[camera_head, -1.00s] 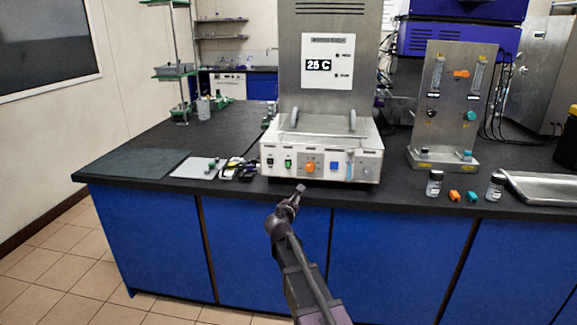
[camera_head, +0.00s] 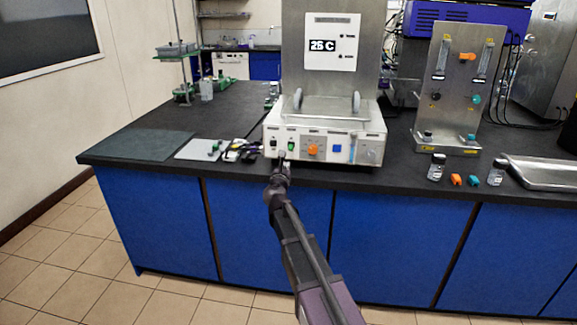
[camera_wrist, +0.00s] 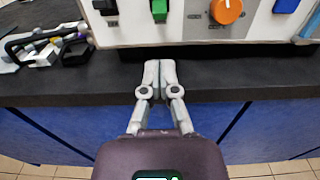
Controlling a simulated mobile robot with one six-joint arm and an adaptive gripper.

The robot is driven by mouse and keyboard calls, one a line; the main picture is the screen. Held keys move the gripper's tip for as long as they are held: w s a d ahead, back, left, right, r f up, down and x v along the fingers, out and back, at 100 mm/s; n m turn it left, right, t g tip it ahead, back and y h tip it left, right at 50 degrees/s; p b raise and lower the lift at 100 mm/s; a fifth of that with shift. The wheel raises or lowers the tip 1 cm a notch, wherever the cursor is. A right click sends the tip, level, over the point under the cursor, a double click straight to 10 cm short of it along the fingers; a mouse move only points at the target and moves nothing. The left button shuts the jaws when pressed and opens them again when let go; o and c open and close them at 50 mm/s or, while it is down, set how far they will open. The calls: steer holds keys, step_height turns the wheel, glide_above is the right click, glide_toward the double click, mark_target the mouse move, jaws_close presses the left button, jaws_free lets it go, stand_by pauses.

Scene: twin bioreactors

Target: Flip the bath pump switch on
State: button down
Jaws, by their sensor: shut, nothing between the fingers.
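The bath unit (camera_head: 345,131) is a white box on the black bench, with a front panel of controls. The panel carries a black switch (camera_head: 273,143), a green switch (camera_head: 291,145), an orange knob (camera_head: 313,150) and a blue button (camera_head: 337,150). The labels are too small to read. My gripper (camera_head: 281,158) is shut and empty, in front of the panel's lower left. In the wrist view the fingertips (camera_wrist: 160,64) point at the panel, below the green switch (camera_wrist: 159,10) and apart from it. The black switch (camera_wrist: 106,6) is left of it.
Dark cables and small tools (camera_head: 240,151) lie left of the bath, by a pale board (camera_head: 201,150). At right stand a steel flow panel (camera_head: 462,90), small bottles (camera_head: 437,167) and a steel tray (camera_head: 545,171).

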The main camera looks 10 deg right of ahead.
mark_target(291, 147)
steer(key=x, duration=0.8)
steer(key=shift+w+d, duration=0.1)
steer(key=shift+w, duration=0.3)
